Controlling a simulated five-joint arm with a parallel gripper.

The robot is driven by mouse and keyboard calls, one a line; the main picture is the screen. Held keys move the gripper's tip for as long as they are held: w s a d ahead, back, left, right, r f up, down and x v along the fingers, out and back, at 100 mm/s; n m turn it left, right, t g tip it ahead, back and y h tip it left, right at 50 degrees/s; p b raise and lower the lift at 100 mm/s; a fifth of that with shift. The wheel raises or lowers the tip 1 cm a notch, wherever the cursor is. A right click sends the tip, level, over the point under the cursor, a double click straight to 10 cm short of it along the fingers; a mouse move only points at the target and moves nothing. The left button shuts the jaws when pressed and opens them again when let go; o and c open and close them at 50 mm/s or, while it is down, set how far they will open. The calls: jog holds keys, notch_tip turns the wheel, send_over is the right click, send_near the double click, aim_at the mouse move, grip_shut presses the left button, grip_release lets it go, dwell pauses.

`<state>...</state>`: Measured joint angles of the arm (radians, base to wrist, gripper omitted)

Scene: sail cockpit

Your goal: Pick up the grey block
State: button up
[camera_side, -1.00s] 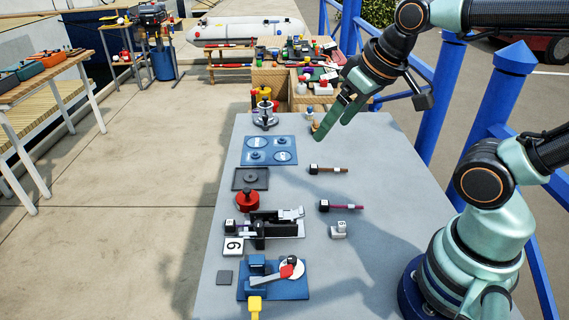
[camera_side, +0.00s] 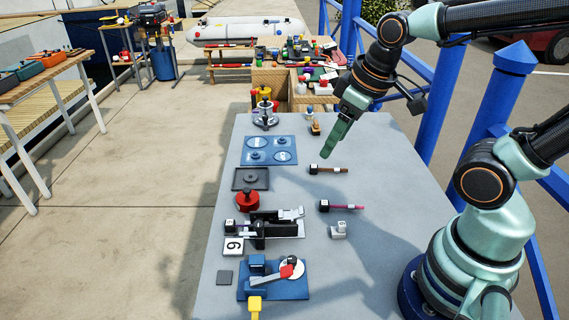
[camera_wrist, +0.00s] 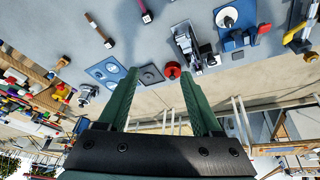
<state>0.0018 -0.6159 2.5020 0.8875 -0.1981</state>
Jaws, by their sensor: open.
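A small light grey block (camera_side: 338,230) with a dark mark on it sits on the right part of the grey table, in front of the magenta-handled tool. I do not make it out in the wrist view. My gripper (camera_side: 325,156) has green fingers and hangs above the far half of the table, pointing down and slightly left, well behind the block. In the wrist view my gripper (camera_wrist: 160,76) is open, with nothing between its fingers but background objects.
Two black-headed tools (camera_side: 328,169) (camera_side: 341,207) lie between gripper and block. Left of the block stand a black clamp device (camera_side: 275,225), a red round knob piece (camera_side: 247,200), a white number tile (camera_side: 233,246) and a blue lever fixture (camera_side: 275,282). The table (camera_side: 370,250) is clear around the block.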

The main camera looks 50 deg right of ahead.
aim_at(340, 224)
jog(key=shift+s+d+f+n+g, duration=0.1)
jog(key=shift+s+f+n+g, duration=0.8)
jog(key=shift+f, duration=2.65)
jog(key=shift+s+d+f+n+g, duration=0.15)
jog(key=shift+f+n+g, duration=0.35)
jog(key=shift+f+n, duration=2)
jog(key=shift+s+a+f+g, duration=0.1)
jog(key=shift+s+f+g, duration=0.55)
jog(key=shift+f, duration=4)
grip_shut()
